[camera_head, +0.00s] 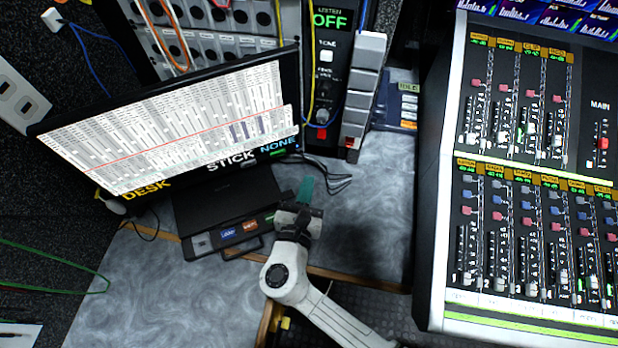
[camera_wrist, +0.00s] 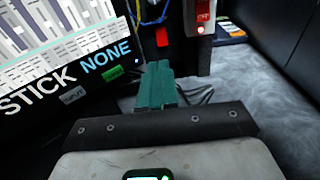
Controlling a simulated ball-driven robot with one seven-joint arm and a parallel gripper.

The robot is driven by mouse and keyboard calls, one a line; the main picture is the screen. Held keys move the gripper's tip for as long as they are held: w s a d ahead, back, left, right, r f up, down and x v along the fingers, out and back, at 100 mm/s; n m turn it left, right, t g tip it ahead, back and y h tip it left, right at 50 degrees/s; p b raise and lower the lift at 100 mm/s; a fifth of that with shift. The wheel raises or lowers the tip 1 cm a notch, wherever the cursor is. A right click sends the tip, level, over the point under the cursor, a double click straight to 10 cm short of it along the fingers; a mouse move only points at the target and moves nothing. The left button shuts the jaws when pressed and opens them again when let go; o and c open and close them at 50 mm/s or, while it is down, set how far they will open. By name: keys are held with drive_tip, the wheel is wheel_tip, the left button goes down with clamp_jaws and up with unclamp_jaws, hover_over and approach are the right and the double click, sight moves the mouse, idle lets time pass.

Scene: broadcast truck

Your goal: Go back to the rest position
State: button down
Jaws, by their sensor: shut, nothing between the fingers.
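My gripper (camera_head: 305,190) is above the grey table (camera_head: 370,195), just right of the dark box under the monitor. Its teal fingers are together and hold nothing. In the wrist view the shut fingers of my gripper (camera_wrist: 161,83) point toward the back of the table, with black cables beyond them. My arm reaches in from the bottom of the head view.
A monitor (camera_head: 180,120) with labels STICK and NONE stands at left, above a dark box (camera_head: 215,205) with a handle. A big mixing console (camera_head: 540,170) fills the right. A panel reading OFF (camera_head: 328,20) stands behind. Table right of my gripper is clear.

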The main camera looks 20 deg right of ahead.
idle(0.6)
drive_tip(key=s+d+f+m+g+y, duration=0.1)
drive_tip(key=s+d+f+m+g, duration=0.1)
drive_tip(key=s+d+m+g, duration=0.5)
drive_tip(key=s+d+f+m+g+y, duration=0.15)
drive_tip(key=s+d+m+g, duration=0.3)
drive_tip(key=d+m, duration=0.55)
drive_tip(key=s+a+r+m+g+y, duration=0.1)
drive_tip(key=s+a+m+y, duration=0.2)
drive_tip(key=s+m+y, duration=0.4)
drive_tip(key=s+m, duration=0.4)
drive_tip(key=m, duration=0.1)
drive_tip(key=shift+a+g+y, duration=0.1)
drive_tip(key=shift+g+y, duration=0.15)
